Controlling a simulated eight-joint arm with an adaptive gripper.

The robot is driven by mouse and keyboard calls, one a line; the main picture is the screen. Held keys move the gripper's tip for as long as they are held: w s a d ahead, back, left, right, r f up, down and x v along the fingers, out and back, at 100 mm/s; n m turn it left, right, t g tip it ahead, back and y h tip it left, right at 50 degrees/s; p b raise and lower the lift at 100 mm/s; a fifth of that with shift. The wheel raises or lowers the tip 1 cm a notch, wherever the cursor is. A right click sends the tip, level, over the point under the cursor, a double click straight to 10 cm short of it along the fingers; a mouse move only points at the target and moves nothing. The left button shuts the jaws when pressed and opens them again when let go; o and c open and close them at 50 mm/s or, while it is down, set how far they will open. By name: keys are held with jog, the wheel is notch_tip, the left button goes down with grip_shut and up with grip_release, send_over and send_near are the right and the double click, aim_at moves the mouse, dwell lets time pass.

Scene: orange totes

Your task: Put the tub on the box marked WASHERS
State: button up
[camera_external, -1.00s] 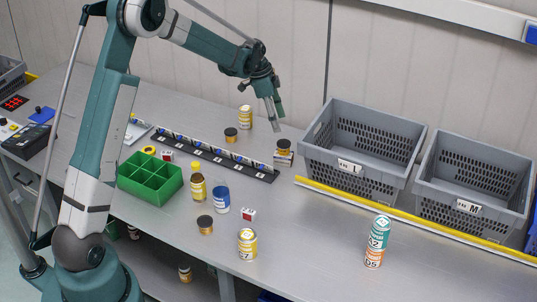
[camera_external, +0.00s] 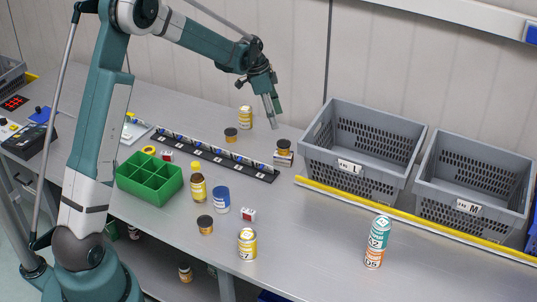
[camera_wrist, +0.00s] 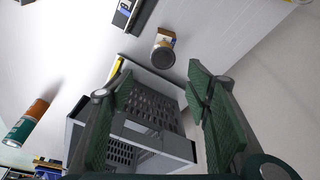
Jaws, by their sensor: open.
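A small amber tub with a dark lid (camera_external: 283,146) sits upright on a small box (camera_external: 284,160) by the left grey crate. In the wrist view the tub's dark lid (camera_wrist: 162,58) shows from above, with the box (camera_wrist: 165,37) partly showing behind it; the box's writing is too small to read. My gripper (camera_external: 272,121) is open and empty, above and slightly left of the tub, clear of it. In the wrist view its two green fingers (camera_wrist: 161,74) stand apart, with the tub between and beyond their tips. Similar tubs stand behind (camera_external: 231,135) and in front (camera_external: 205,225).
Two grey crates (camera_external: 312,158) stand at right behind a yellow strip (camera_external: 400,217). A black rail (camera_external: 215,158) ends left of the box. A green divided tray (camera_external: 150,197), bottles, cans and small boxes (camera_external: 248,214) stand left and in front. The front right bench is mostly clear.

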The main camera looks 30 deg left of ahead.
jog(key=s+a+r+n+t+y, duration=0.1)
jog(key=s+a+r+n, duration=0.15)
jog(key=s+r, duration=0.85)
jog(key=s+a+r+n+t, duration=0.15)
jog(key=s+r+n, duration=0.25)
jog(key=s+r, duration=0.6)
jog(key=s+a+f+n+t+y, duration=0.1)
jog(key=s+n, duration=0.1)
jog(key=s, duration=1.2)
jog(key=s+a+f+n+t, duration=0.1)
jog(key=s+f+n+t, duration=0.1)
jog(key=s, duration=1.2)
jog(key=shift+s+a+n+y, duration=0.2)
jog(key=shift+a+n+y, duration=0.2)
jog(key=shift+n, duration=0.45)
